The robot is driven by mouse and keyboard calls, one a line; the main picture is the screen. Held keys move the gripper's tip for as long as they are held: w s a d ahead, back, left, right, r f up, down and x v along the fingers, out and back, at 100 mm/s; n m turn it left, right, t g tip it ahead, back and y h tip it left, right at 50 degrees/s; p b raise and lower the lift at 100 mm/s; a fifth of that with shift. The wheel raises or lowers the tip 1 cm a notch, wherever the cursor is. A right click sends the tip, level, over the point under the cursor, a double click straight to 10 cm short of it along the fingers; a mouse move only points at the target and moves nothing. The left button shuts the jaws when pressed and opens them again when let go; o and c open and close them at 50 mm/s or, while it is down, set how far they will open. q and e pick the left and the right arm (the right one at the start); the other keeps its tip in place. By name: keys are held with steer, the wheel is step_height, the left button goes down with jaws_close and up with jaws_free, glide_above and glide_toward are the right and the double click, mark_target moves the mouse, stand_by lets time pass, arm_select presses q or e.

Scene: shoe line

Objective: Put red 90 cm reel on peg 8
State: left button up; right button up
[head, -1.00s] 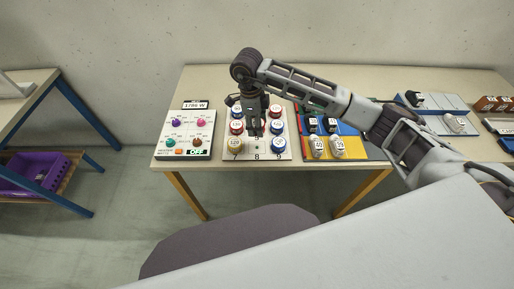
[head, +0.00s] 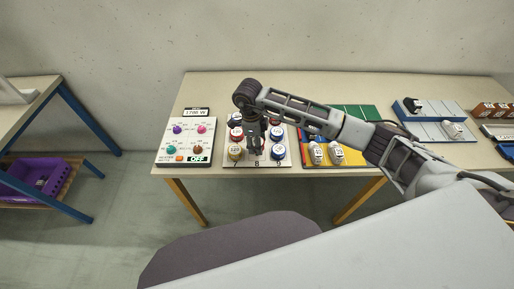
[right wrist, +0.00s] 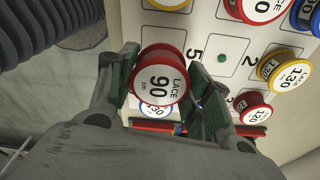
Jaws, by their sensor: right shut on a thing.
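The red reel (right wrist: 160,82), labelled LACE 90 cm, is held between the fingers of my right gripper (right wrist: 163,92) in the right wrist view. In the head view my right gripper (head: 256,151) is over the middle of the front row of the white peg board (head: 246,164), at number 8. It stands between a yellow reel (head: 235,153) at 7 and a blue reel (head: 277,153) at 9. It hides peg 8 and the red reel there; I cannot tell whether the reel touches the peg. My left gripper is not in view.
Other reels stand close around on the board, including a yellow 130 reel (right wrist: 271,70) and a red reel (right wrist: 255,108). A spot beside number 5 (right wrist: 221,57) is bare. A knob panel (head: 187,140) stands left; a coloured board (head: 350,158) stands right.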

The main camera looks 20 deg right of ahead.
steer(key=shift+f+p, duration=0.3)
steer(key=shift+f, duration=1.55)
steer(key=shift+f+b, duration=0.55)
steer(key=shift+f, duration=0.05)
steer(key=o, duration=1)
steer(key=shift+r, duration=0.25)
steer(key=shift+r+p, duration=0.35)
steer(key=shift+p, duration=0.2)
steer(key=r, duration=0.4)
steer(key=r+b, duration=0.1)
steer(key=r, duration=0.3)
steer(key=a+r+b, duration=0.1)
steer(key=r, duration=0.3)
steer(key=shift+w+a, duration=0.1)
steer(key=shift+w, duration=0.2)
